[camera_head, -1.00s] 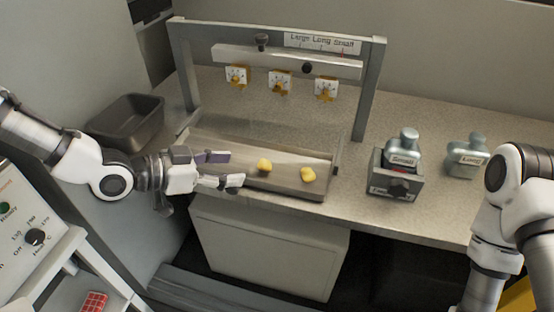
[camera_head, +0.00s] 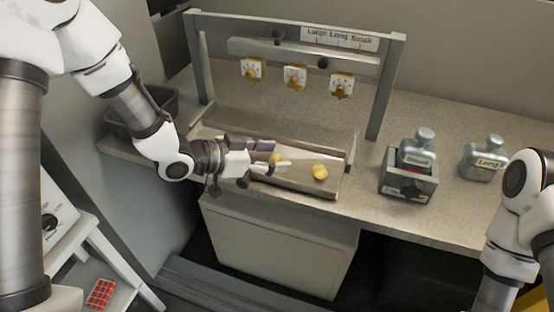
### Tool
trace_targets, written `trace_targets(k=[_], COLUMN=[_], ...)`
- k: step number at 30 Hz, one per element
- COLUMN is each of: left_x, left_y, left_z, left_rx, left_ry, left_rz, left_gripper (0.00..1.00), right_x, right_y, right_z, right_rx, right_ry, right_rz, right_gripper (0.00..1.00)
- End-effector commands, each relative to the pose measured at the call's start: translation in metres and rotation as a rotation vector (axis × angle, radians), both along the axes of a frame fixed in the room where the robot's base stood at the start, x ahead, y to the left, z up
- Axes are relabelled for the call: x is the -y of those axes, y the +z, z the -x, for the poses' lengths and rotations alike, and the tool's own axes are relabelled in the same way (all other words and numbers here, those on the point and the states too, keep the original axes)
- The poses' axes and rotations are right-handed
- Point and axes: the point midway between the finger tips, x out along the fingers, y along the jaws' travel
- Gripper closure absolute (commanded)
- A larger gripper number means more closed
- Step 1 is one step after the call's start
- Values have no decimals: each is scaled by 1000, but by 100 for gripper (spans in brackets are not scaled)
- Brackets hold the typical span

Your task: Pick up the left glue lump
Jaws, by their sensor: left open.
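Two yellow glue lumps lie on the metal tray (camera_head: 306,178) under the grey frame. The left glue lump (camera_head: 275,158) shows only in part, between the fingers of my left gripper (camera_head: 277,155). The right glue lump (camera_head: 320,172) lies clear of the gripper near the tray's right end. My left gripper is open, reaching in low over the tray from the left, with a finger on either side of the left lump. I cannot tell whether the fingers touch it. My right gripper is out of view; only part of my right arm shows at the right edge.
A bottle marked Small (camera_head: 417,147) sits in a grey holder (camera_head: 409,188) to the right; another, marked Long (camera_head: 484,158), stands beyond. A dark bin (camera_head: 160,100) is behind my left arm.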

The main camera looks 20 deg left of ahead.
Motion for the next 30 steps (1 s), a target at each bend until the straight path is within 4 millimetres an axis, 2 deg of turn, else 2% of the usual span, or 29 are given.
trace_targets(k=[1,4,5,17,23,29,30], left_x=[0,0,0,0,0,0,5], left_y=[0,0,0,1,16,44,36], left_z=[0,0,0,0,0,0,7], left_rx=[0,0,1,-1,0,0,-2], left_ry=[0,0,0,0,0,-1,-4], left_rz=[0,0,-1,-1,-1,0,-1], left_gripper=[49,79,81,82,82,82,82], right_x=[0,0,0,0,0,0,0], right_y=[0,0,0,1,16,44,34], right_z=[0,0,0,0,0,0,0], right_rx=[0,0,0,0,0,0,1], right_ry=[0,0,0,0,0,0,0], right_rz=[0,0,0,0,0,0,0], right_gripper=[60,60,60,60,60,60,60])
